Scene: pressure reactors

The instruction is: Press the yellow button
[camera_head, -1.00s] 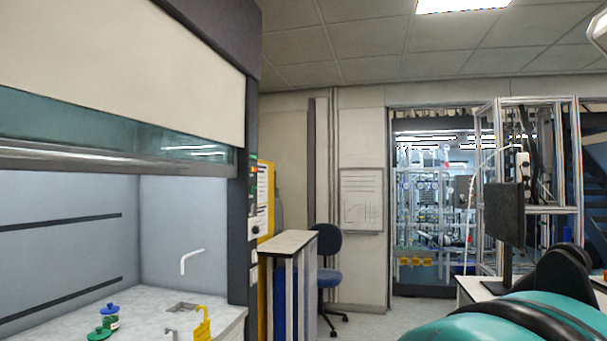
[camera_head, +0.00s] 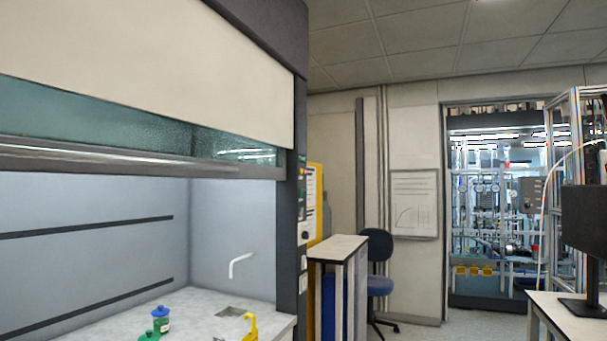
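No yellow button can be made out clearly. A narrow control panel (camera_head: 302,198) with small coloured marks, including green, sits on the dark right post of the fume hood; its marks are too small to identify. Below it on the same post is a dark round knob (camera_head: 305,234). My gripper is not in view.
The fume hood (camera_head: 235,215) fills the left, its sash raised above a bench with a blue-capped bottle (camera_head: 161,320) and a yellow object (camera_head: 250,328). A narrow cabinet (camera_head: 338,246), a blue chair (camera_head: 378,285), and a desk with a monitor (camera_head: 585,225) stand right. Floor shows between them.

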